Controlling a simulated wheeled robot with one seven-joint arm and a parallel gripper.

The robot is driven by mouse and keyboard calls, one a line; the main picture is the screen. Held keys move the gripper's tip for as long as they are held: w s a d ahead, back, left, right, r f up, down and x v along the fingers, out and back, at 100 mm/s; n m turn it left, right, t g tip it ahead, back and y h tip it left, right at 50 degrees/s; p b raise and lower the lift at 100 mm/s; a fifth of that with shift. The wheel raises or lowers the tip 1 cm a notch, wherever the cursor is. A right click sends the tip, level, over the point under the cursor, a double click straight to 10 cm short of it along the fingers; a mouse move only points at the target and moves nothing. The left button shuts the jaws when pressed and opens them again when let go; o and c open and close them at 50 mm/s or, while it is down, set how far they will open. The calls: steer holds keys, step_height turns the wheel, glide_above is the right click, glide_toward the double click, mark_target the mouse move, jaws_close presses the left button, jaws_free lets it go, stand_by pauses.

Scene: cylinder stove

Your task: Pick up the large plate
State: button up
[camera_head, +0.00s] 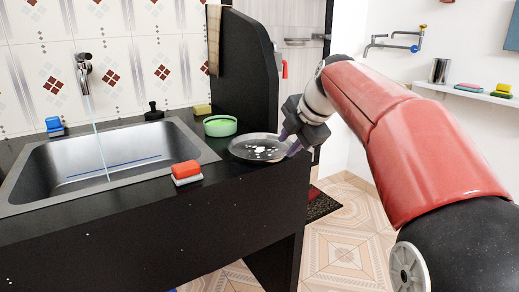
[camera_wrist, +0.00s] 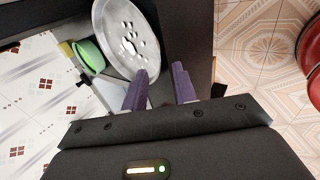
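The large plate (camera_head: 246,152) is a round grey metal dish with pale spots or holes in its middle. It lies on the black counter to the right of the sink, near the counter's right end. It also shows at the top of the wrist view (camera_wrist: 112,57). My gripper (camera_head: 290,141) is at the plate's right edge, with purple fingers. In the wrist view my gripper (camera_wrist: 161,72) has its fingers apart with nothing clasped. The left finger overlaps the plate's rim in that view; I cannot tell whether it touches.
A green bowl (camera_head: 220,126) and yellow sponge (camera_head: 202,109) sit behind the plate. A red sponge (camera_head: 186,170) lies at the front edge by the sink (camera_head: 60,160), where water runs from the faucet (camera_head: 84,70). A tall black panel (camera_head: 250,75) rises behind. Open floor lies right.

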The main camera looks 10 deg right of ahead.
mark_target(280, 154)
steer(key=x, duration=0.7)
steer(key=shift+w+d+r+p, duration=0.1)
steer(key=shift+p, duration=0.2)
jaws_close()
